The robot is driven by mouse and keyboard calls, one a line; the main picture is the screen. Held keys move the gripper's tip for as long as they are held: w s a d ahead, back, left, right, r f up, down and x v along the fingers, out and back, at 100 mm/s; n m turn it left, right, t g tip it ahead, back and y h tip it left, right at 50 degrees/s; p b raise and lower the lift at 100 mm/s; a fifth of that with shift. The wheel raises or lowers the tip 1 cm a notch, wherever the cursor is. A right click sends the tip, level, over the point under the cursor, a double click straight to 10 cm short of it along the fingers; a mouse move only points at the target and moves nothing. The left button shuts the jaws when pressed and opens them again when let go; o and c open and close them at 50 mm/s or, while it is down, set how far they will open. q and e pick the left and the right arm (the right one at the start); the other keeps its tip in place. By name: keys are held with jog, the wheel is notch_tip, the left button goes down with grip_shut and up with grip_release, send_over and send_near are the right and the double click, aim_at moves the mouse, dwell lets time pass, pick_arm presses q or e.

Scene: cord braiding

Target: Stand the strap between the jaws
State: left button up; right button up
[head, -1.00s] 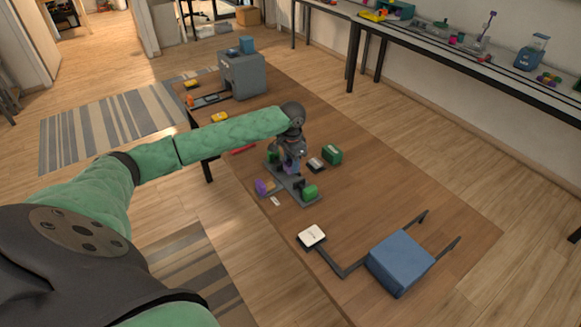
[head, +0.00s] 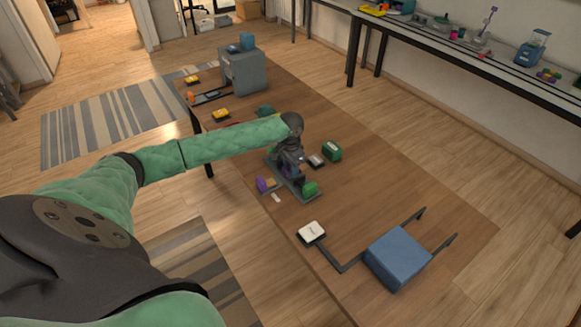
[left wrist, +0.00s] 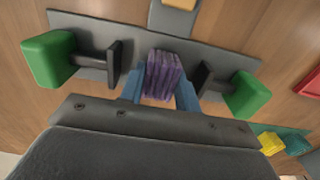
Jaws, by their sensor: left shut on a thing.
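The purple strap (left wrist: 163,77), which looks like a folded stack, is upright between the blue fingers of my left gripper (left wrist: 160,92), which is shut on it. It is between two black jaw plates, the left jaw (left wrist: 113,64) and the right jaw (left wrist: 204,77), with gaps on both sides. Each jaw has a green end knob, left (left wrist: 48,60) and right (left wrist: 247,96). In the head view my left gripper (head: 290,168) is over the grey jaw base (head: 297,191) and mostly hides the strap. Whether the strap's lower edge touches the base is hidden. My right gripper is not in view.
A white-topped pad (head: 311,232) and a blue box (head: 397,257) are nearer. The table's right side is clear.

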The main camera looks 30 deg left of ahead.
pick_arm(q)
jog(key=o, duration=1)
pick_arm(e)
jog(key=shift+s+d, duration=0.1)
jog(key=shift+f, duration=0.1)
pick_arm(q)
jog(key=shift+r, duration=0.15)
jog(key=shift+r+b, duration=0.3)
jog(key=shift+r, duration=0.1)
jog(key=shift+r+b, duration=1.4)
jog(key=shift+r, duration=4.15)
pick_arm(e)
notch_tip(320, 180, up, 7)
jog(key=w+a, duration=0.2)
jog(key=shift+w+a, duration=0.4)
pick_arm(q)
jog(key=shift+f, duration=0.1)
pick_arm(e)
jog(key=shift+w, duration=0.1)
